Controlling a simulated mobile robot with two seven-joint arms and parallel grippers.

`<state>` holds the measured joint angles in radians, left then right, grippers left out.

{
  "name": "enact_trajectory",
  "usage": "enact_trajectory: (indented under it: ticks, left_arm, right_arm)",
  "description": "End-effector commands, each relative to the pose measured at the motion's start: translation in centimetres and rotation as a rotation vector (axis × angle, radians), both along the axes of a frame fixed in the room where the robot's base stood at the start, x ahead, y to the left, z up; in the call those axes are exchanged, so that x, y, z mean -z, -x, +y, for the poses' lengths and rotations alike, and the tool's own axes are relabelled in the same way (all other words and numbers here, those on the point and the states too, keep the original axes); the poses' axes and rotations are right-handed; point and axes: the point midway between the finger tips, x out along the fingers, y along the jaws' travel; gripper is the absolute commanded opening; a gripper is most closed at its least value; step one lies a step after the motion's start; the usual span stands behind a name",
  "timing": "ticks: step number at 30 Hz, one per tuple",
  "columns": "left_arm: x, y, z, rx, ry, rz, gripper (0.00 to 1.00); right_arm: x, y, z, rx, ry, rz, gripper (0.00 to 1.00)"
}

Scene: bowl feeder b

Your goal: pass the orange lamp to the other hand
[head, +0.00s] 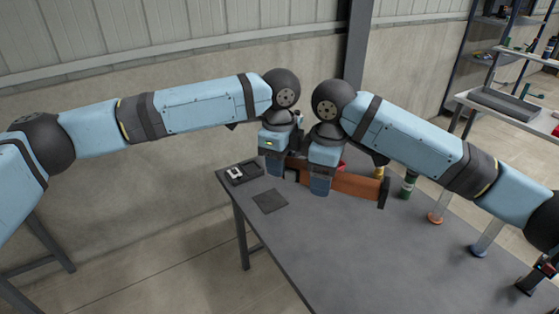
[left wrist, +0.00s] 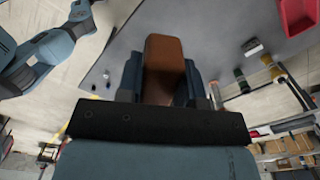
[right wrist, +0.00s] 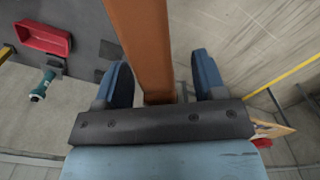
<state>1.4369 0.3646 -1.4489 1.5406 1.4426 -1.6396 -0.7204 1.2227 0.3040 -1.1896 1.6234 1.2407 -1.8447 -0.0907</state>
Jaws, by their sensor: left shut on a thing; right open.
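The orange lamp (head: 356,185) is a long orange-brown bar with a dark end at the right. It is held level above the table in the head view. My left gripper (head: 276,168) is shut on its left part; the left wrist view shows the lamp (left wrist: 165,65) between the fingers. My right gripper (head: 320,186) is at the lamp, right of the left gripper. In the right wrist view the lamp (right wrist: 142,45) passes between its open fingers, with a wider gap on the right. The grippers hide part of the lamp.
The grey table (head: 330,240) lies below, its front clear. A black tray (head: 256,168) and a dark mat (head: 270,201) lie at its left. A green bottle (head: 409,185) stands at the right. A red bin (right wrist: 42,38) shows in the right wrist view. My two wrists are close together.

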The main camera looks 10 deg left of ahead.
Motion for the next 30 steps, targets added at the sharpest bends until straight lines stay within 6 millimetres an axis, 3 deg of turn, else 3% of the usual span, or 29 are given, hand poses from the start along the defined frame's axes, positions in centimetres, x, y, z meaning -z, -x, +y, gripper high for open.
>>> enact_trajectory:
  ticks: [5, 18, 24, 30]
  left_arm:
    - [-0.1, 0.0, 0.0, 0.000, 0.001, 0.000, 0.03]
    - [0.0, 0.0, 0.0, 0.000, 0.000, 0.000, 0.03]
    - [0.0, 0.0, 0.0, 0.000, 0.001, 0.000, 0.03]
    - [0.0, 0.0, 0.0, 0.000, 0.000, 0.000, 0.03]
  right_arm:
    - [-2.1, -0.1, 0.1, 0.000, -0.002, -0.004, 0.64]
    - [-10.6, 0.0, 0.1, 0.000, -0.001, -0.002, 0.64]
    - [-11.5, -0.1, 0.0, 0.003, -0.022, 0.000, 0.64]
    - [-8.7, -1.2, -0.3, 0.051, -0.245, -0.012, 0.64]
